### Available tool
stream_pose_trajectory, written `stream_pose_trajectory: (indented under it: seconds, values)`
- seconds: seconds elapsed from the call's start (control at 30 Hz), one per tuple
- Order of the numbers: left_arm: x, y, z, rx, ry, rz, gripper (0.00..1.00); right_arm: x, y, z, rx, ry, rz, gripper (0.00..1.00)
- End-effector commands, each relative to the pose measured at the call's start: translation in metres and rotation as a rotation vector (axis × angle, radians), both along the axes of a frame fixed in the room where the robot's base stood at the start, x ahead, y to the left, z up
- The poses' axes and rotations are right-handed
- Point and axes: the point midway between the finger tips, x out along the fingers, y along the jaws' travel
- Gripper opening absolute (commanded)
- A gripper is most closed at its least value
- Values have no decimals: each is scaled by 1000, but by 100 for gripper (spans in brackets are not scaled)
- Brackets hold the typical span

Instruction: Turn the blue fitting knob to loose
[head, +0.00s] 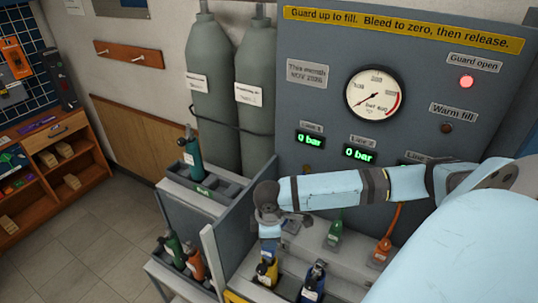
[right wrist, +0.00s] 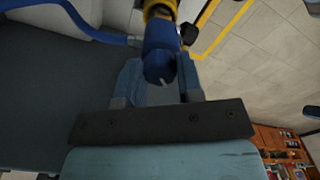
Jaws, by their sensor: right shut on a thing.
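My right arm comes in from the right in the head view and reaches down to the bench. My right gripper (head: 270,247) is there above a yellow-collared bottle (head: 266,270). In the right wrist view, my right gripper (right wrist: 160,82) has its two fingers on either side of the blue fitting knob (right wrist: 158,64), shut on it. The knob is a dark blue cylinder with a small pale mark on its end. A yellow collar (right wrist: 158,10) is beyond it. In the head view the knob is mostly hidden by the gripper. My left gripper is not in view.
A blue hose (right wrist: 85,22) runs to the fitting. A dark blue bottle (head: 313,283) stands just right of the gripper; green (head: 335,234) and orange (head: 382,250) fittings are farther right. A grey partition (head: 240,235) stands left. The guard-open lamp (head: 467,82) is red; displays read 0 bar.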

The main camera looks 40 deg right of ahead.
Motion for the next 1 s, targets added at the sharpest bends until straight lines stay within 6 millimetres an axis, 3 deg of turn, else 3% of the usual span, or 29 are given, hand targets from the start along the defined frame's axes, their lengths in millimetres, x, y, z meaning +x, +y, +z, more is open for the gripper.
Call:
stream_pose_trajectory:
  seconds: [0.3,0.33,0.43,0.77,1.0]
  values:
    - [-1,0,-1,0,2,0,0,0,0,0,1,-1,0,10]
    - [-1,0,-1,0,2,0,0,0,0,0,1,-1,0,38]
    - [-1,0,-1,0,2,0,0,0,0,0,1,-1,0,60]
    - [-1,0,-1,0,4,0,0,1,-1,3,0,-1,0,60]
    - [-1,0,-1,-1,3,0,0,12,-9,40,0,-5,-2,60]
